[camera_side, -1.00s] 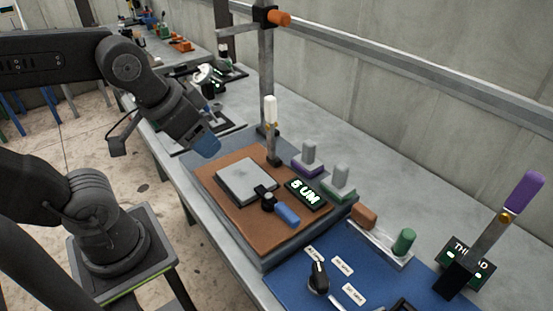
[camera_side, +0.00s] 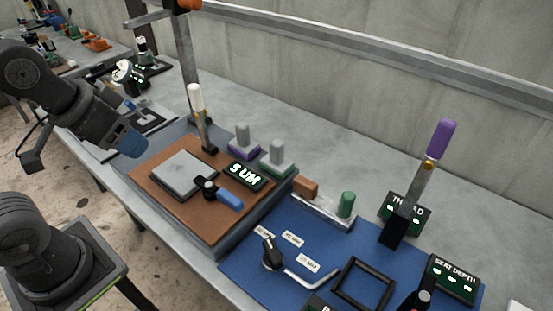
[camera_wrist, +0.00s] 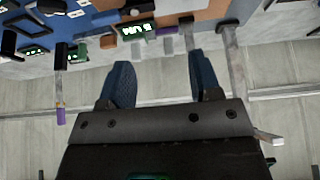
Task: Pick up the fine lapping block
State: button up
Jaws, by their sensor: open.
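Two small blocks with upright grey cylindrical handles stand behind the lit "5 UM" display (camera_side: 245,176). One has a purple base (camera_side: 243,152) and the other a green base (camera_side: 276,171). I cannot tell which is the fine lapping block. Both stand apart from my gripper (camera_side: 131,144), which hangs in the air near the left corner of the brown mat with its blue fingers. In the wrist view my gripper (camera_wrist: 162,78) has its two blue fingers spread, with nothing between them. The display also shows there at the top (camera_wrist: 137,29), but the blocks are small and unclear.
A grey plate (camera_side: 183,172) and a blue-handled tool (camera_side: 229,200) lie on the brown mat (camera_side: 205,225). A white-topped post (camera_side: 197,105) stands behind the mat. A blue mat (camera_side: 250,262) holds more tools, including an upright purple-handled one (camera_side: 440,139). Bare bench (camera_side: 330,150) lies behind.

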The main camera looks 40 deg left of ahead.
jog(key=w+d+r+n+g, duration=0.2)
jog(key=w+r+n, duration=0.25)
jog(key=w, duration=0.35)
jog(key=n+g, duration=0.4)
jog(key=n, duration=1)
send_over(277, 142)
notch_tip(277, 142, down, 7)
jog(key=shift+m, duration=0.25)
jog(key=f, duration=0.7)
jog(key=shift+w+a+f, duration=0.15)
jog(key=shift+w+f, duration=0.2)
jog(key=shift+s+f, duration=0.2)
jog(key=shift+f, duration=1.2)
jog(key=shift+s+f, duration=0.15)
jog(key=shift+f, duration=1.25)
jog(key=shift+c, duration=0.4)
